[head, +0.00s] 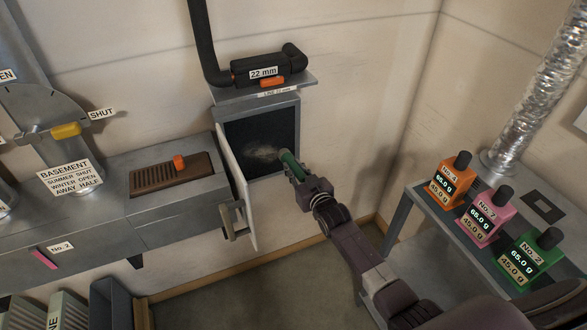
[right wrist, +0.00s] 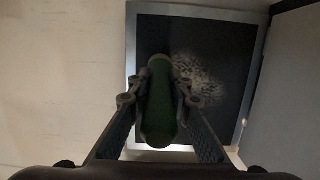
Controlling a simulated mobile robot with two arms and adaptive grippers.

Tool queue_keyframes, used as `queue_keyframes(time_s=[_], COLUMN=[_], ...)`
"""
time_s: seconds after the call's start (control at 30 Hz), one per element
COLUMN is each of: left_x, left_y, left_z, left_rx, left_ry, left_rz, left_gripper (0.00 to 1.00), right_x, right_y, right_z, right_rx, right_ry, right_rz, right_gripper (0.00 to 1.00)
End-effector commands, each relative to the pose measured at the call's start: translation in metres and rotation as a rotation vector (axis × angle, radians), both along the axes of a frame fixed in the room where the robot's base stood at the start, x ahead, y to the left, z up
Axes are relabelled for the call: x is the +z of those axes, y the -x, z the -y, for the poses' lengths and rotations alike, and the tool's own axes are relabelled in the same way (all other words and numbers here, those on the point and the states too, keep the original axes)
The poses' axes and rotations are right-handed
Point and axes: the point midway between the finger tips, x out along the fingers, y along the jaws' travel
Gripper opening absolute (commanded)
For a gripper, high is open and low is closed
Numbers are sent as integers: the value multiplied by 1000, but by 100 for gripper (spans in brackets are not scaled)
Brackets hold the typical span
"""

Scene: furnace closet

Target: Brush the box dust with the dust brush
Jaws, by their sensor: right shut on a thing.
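The open box (head: 259,111) is a grey wall box with a dark inside, and its pale door (head: 236,185) stands swung open to the left. A light dust patch (head: 262,152) lies on the dark inside; it also shows in the right wrist view (right wrist: 200,80). My right gripper (head: 298,176) is shut on a green handle, which I take to be the dust brush (head: 289,160), and points it into the box opening. In the right wrist view the green brush (right wrist: 158,105) sits between the fingers, left of the dust; its bristles are hidden. My left gripper is out of view.
A shelf with a black pipe piece labelled 22 mm (head: 263,72) sits above the box. A grey duct with a brown grille (head: 172,173) is at left. Several coloured bottles, including a pink one (head: 487,218), stand on the grey table (head: 422,226) at right.

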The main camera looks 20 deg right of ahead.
Motion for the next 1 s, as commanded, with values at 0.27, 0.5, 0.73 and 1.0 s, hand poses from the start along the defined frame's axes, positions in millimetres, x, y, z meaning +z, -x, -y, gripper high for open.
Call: queue_keyframes(time_s=[0.27, 0.5, 0.73, 1.0], left_x=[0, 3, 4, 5], left_y=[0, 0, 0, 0], left_z=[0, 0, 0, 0], left_rx=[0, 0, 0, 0], left_ry=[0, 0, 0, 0], left_rz=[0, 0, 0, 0], left_gripper=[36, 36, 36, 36], right_x=[1, 1, 0, 0], right_y=[-1, 0, 1, 2], right_z=[-4, -19, -33, -44], right_rx=[1, 1, 0, 0], right_ry=[-1, -2, -1, -1], right_rz=[1, 1, 1, 1], right_gripper=[0, 0, 0, 0])
